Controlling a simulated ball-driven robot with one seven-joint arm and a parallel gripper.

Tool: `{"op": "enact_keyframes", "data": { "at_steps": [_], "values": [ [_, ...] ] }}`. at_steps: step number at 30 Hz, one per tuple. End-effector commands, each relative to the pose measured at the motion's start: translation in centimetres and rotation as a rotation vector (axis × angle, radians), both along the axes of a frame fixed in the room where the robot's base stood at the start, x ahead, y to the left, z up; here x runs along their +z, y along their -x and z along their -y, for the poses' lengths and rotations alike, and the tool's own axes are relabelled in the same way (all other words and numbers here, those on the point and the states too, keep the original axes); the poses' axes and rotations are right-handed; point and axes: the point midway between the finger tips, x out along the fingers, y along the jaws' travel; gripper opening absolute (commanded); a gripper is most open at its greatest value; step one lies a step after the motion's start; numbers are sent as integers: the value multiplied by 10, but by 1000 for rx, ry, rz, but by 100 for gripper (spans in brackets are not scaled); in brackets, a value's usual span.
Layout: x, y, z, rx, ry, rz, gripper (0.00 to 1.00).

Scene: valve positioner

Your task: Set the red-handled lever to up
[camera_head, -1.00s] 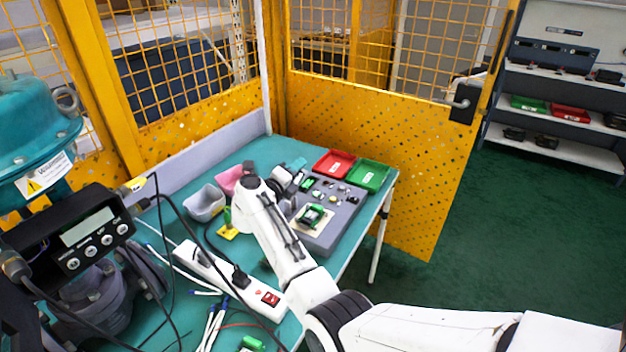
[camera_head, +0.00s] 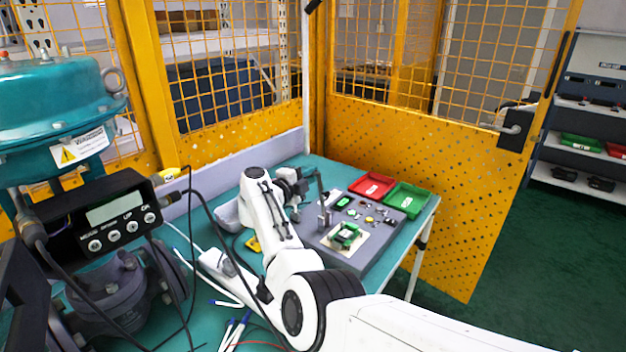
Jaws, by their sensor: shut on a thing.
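A grey metal lever (camera_head: 322,200) stands up from a small grey block (camera_head: 325,220) on the grey board. Its bar rises and bends at the top toward my gripper (camera_head: 303,183). My gripper is at the board's left far side, shut at the upper end of this bar. No red handle shows; my gripper seems to cover that end. The jaws are small and partly hidden by my wrist, so the exact grip is unclear.
The grey board (camera_head: 325,241) also carries a green part (camera_head: 346,236) and several small pieces. A red tray (camera_head: 372,186) and a green tray (camera_head: 408,199) lie behind it. A teal valve with a display box (camera_head: 115,214) and cables stands at left.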

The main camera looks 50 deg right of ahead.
Motion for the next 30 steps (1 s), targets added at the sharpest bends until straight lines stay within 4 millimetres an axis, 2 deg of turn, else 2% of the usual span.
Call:
{"op": "enact_keyframes", "data": {
  "at_steps": [12,13,19,26,30],
  "values": [
    [-4,0,0,-2,-4,-12,0],
    [-4,0,0,-2,-4,-11,17],
    [-3,0,0,-2,-3,-10,36],
    [-2,0,0,-1,-1,-8,36],
    [-1,0,-8,0,-1,-7,36]
  ]
}}
